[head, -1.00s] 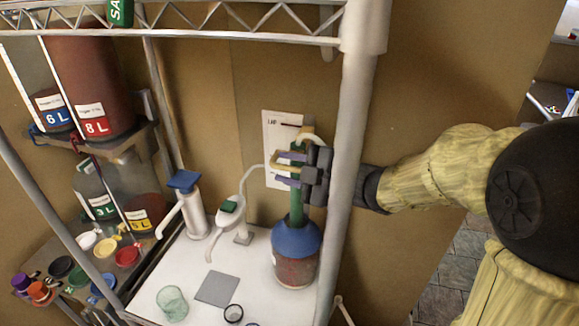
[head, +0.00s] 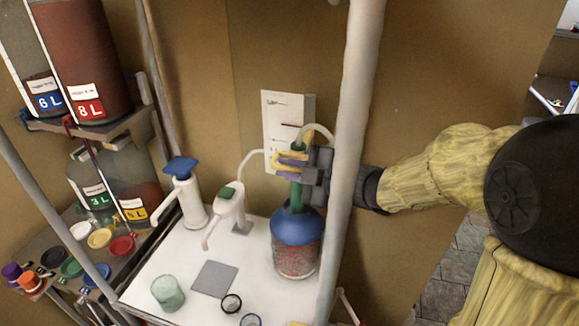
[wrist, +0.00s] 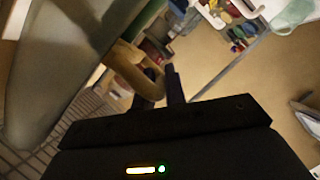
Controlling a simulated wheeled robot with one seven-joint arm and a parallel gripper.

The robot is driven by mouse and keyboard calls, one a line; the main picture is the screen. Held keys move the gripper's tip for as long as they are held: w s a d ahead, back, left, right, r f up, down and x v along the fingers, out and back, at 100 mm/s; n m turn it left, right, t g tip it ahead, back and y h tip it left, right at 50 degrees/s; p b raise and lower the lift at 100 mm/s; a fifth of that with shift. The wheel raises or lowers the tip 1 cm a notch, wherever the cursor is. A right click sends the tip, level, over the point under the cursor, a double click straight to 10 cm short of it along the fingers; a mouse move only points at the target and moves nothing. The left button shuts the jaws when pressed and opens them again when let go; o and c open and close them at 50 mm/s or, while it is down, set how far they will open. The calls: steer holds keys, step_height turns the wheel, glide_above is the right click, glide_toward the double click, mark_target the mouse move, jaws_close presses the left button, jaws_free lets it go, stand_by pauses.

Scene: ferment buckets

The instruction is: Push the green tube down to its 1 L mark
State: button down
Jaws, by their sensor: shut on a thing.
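The green tube (head: 296,193) stands upright in the neck of a blue-topped bottle (head: 296,228) with reddish contents, on the white shelf. My gripper (head: 291,163) is shut on the upper part of the tube, just above the bottle's blue top. A pale hose curves from the tube's head. In the wrist view my dark fingers (wrist: 173,88) show close to a yellowish curved piece (wrist: 135,65). The 1 L mark cannot be made out, and the fingers hide part of the tube.
A white rack post (head: 350,130) stands in front of my wrist. A white pump bottle (head: 187,200) and a white dispenser with a green top (head: 230,205) stand left. A grey square (head: 214,279) and green cup (head: 168,293) lie nearer. Large jars (head: 85,60) stand at far left.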

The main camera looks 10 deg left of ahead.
step_height(320, 180, down, 8)
steer(key=b, duration=0.7)
steer(key=shift+f, duration=0.25)
steer(key=c, duration=1.5)
jaws_free()
steer(key=shift+o, duration=0.2)
steer(key=b+v, duration=0.2)
steer(key=v, duration=1.5)
steer(key=shift+d, duration=0.3)
